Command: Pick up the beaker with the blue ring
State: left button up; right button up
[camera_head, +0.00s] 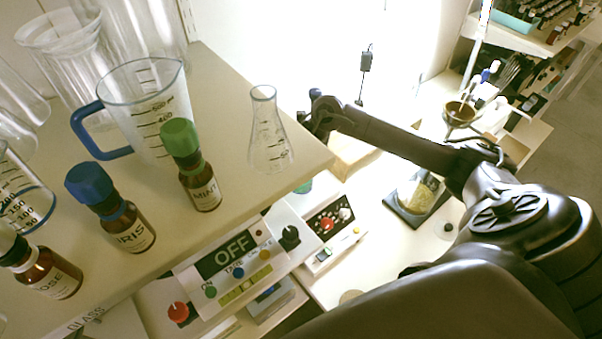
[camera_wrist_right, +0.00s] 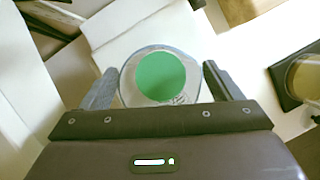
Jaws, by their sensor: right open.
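A clear graduated beaker with a blue ring (camera_head: 24,205) stands on the shelf at the far left of the head view, cut off by the picture edge. My right gripper (camera_head: 315,118) is past the shelf's right edge, far from that beaker and partly hidden. In the right wrist view my right gripper (camera_wrist_right: 160,78) is open. Between its fingers in that view is a round clear vessel with green contents (camera_wrist_right: 160,76); whether they touch it is unclear. A bit of green (camera_head: 303,186) shows below the shelf edge in the head view. My left gripper is not in view.
On the shelf (camera_head: 225,75) stand a blue-handled measuring jug (camera_head: 150,95), a conical flask (camera_head: 268,135), a green-capped bottle (camera_head: 197,180), a blue-capped bottle (camera_head: 128,228) and a brown bottle (camera_head: 50,278). A device reading OFF (camera_head: 232,262) sits below the shelf.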

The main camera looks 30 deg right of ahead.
jog(key=shift+r, duration=0.1)
jog(key=c, duration=1.2)
